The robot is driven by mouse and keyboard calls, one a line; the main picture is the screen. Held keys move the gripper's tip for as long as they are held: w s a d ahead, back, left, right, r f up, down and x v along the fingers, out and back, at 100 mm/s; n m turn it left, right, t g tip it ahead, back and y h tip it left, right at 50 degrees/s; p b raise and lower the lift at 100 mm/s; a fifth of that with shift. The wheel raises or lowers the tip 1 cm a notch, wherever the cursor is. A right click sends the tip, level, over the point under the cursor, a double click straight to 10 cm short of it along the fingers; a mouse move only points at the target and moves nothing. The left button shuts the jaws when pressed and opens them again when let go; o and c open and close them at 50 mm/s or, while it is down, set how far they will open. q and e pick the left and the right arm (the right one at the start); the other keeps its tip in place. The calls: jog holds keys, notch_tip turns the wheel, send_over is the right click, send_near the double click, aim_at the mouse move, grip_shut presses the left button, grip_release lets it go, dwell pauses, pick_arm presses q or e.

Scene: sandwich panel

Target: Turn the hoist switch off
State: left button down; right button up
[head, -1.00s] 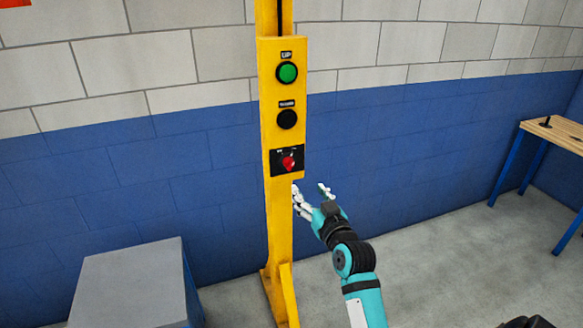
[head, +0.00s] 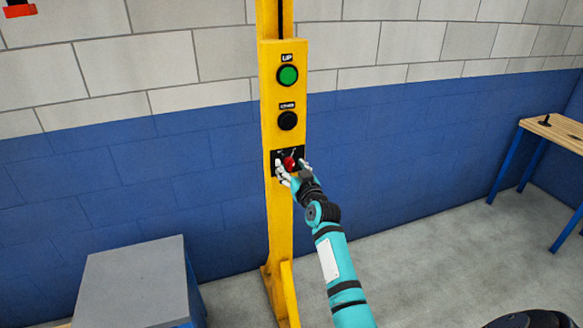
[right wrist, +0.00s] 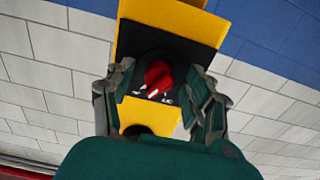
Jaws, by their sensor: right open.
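The hoist switch is a red rotary knob (head: 290,164) on a black plate (head: 275,157), low on the yellow control panel (head: 270,100). My right gripper (head: 292,172) is at the knob, its fingers to the left and right of it. In the right wrist view the red knob (right wrist: 158,76) shows between the two open fingers (right wrist: 163,95), with a gap on each side. White marks show beside the knob, too small to read. My left gripper is not in view.
A green button (head: 288,75) labelled UP and a black button (head: 288,120) sit above the switch on the panel. A grey-topped box (head: 130,280) stands at lower left, a wooden-topped table (head: 555,130) at right.

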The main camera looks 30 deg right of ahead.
grip_shut()
jog(key=shift+n, duration=0.3)
jog(key=n+p, duration=0.1)
jog(key=n, duration=0.5)
jog(key=shift+r, duration=0.1)
jog(key=n, duration=0.5)
dwell(0.4)
jog(key=shift+n, duration=0.3)
